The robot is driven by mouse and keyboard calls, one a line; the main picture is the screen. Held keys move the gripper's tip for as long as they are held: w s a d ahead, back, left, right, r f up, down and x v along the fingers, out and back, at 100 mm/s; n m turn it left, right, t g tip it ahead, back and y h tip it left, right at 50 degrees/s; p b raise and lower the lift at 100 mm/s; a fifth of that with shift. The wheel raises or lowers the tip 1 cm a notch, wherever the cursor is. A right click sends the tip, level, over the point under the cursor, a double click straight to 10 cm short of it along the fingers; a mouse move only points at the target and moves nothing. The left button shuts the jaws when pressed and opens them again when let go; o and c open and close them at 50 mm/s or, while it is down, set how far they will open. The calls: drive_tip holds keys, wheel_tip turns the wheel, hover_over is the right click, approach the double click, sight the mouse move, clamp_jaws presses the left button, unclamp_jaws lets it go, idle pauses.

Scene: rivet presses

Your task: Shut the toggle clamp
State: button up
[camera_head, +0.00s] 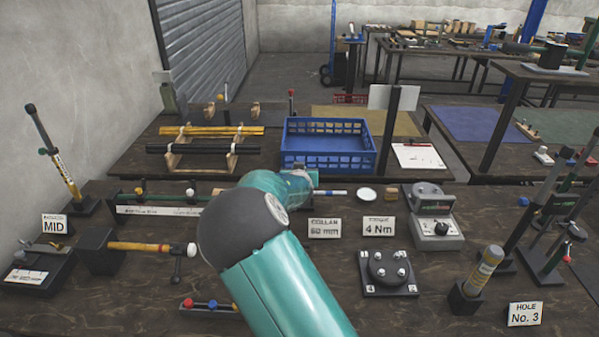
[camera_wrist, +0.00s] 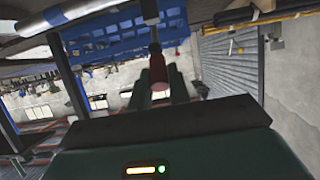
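In the wrist view, my gripper (camera_wrist: 161,82) has its two dark green fingers close together, one on each side of a red handle (camera_wrist: 156,66). The handle fills the narrow gap between them, with its rounded pinkish end toward the palm. A dark and metallic stem (camera_wrist: 150,18) runs on from the handle to the top edge of the picture. This looks like the toggle clamp's lever, but the clamp's body and jaw cannot be made out. In the head view, my teal arm hides my gripper and the handle.
A blue crate (camera_head: 328,163) stands just beyond my arm. A silver rod with a blue band (camera_head: 331,192) lies right of the arm. The black block with a yellow rod (camera_head: 101,250) is at left. A round fixture (camera_head: 388,270) and a dial box (camera_head: 435,228) stand at right.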

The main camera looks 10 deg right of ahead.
drive_tip(key=o, duration=0.4)
drive_tip(key=shift+w, duration=0.1)
drive_tip(key=shift+r, duration=0.4)
wheel_tip(320, 180, up, 3)
drive_tip(key=shift+f, duration=0.2)
drive_tip(key=s+r, duration=0.9)
drive_tip(key=s, duration=0.5)
drive_tip(key=shift+r, duration=0.35)
drive_tip(key=shift+s+d, duration=0.1)
drive_tip(key=shift+d, duration=0.05)
